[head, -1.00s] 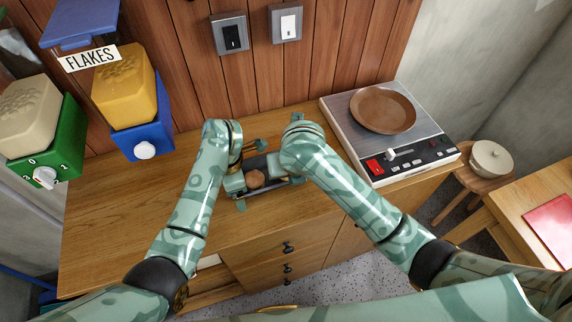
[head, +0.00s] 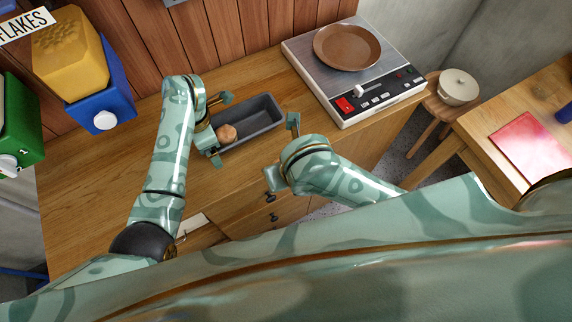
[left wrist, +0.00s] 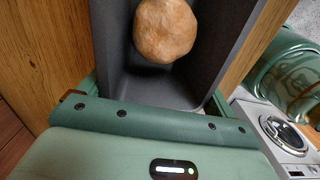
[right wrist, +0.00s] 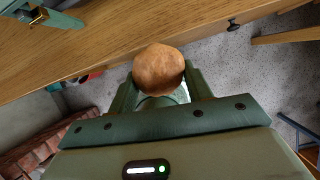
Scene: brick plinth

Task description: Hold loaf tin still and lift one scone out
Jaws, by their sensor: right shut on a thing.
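The dark grey loaf tin (head: 262,122) stands on the wooden counter, with one brown scone (head: 228,133) showing at its left end. That scone also shows inside the tin in the left wrist view (left wrist: 165,30). My left gripper (head: 217,127) is at the tin's left end, its fingers spread along the outside of the two long walls; I cannot see firm contact. My right gripper (right wrist: 160,88) is shut on another scone (right wrist: 158,68), held clear of the tin, in front of the counter's edge. The head view hides this scone behind my wrist.
A kitchen scale (head: 375,85) with a brown plate (head: 347,47) stands right of the tin. A blue dispenser (head: 105,100) stands at the back left.

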